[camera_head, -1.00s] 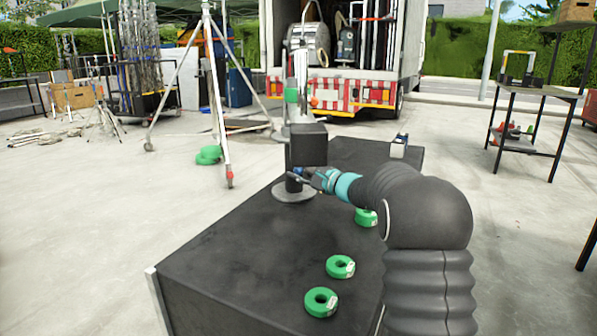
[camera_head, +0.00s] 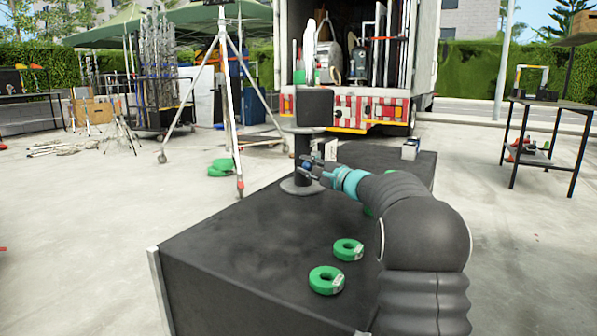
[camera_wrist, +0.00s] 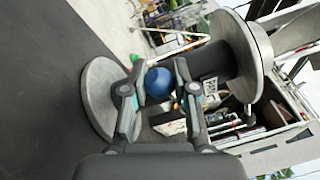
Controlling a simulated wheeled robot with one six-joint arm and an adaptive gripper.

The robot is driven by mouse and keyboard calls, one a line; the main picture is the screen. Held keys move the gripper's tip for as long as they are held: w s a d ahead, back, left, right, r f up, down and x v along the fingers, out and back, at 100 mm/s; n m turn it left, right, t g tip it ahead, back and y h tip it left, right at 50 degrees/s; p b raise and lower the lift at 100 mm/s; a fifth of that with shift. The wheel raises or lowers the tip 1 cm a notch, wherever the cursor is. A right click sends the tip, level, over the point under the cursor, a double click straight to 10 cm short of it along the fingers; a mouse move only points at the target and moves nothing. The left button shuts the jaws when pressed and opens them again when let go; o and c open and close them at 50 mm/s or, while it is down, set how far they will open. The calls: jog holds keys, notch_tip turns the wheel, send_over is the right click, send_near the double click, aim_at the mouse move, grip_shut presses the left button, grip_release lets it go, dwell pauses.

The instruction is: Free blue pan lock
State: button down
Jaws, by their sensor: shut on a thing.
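The blue pan lock is a round blue knob (camera_wrist: 159,83) on the side of a dark upright post (camera_head: 302,150). The post stands on a round grey base (camera_head: 301,186) on a black case and carries a black block (camera_head: 315,107) on top. My gripper (camera_head: 309,168) is at the post's side, below the block. In the wrist view my gripper (camera_wrist: 159,68) has one finger on each side of the knob and is shut on it. The fingers hide parts of the knob and post. The post looks upright in the head view.
The black case (camera_head: 250,255) holds green tape rolls (camera_head: 326,280) near its front and a small white-topped item (camera_head: 411,148) at the back. A white tripod (camera_head: 236,130) stands left, an open truck (camera_head: 350,110) behind, and a dark shelf (camera_head: 545,105) right.

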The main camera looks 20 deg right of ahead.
jog(key=shift+d+f, duration=0.15)
jog(key=shift+f, duration=0.25)
jog(key=c, duration=0.9)
grip_release()
jog(key=shift+w+d, duration=0.1)
jog(key=shift+r, duration=0.1)
jog(key=v, duration=1.2)
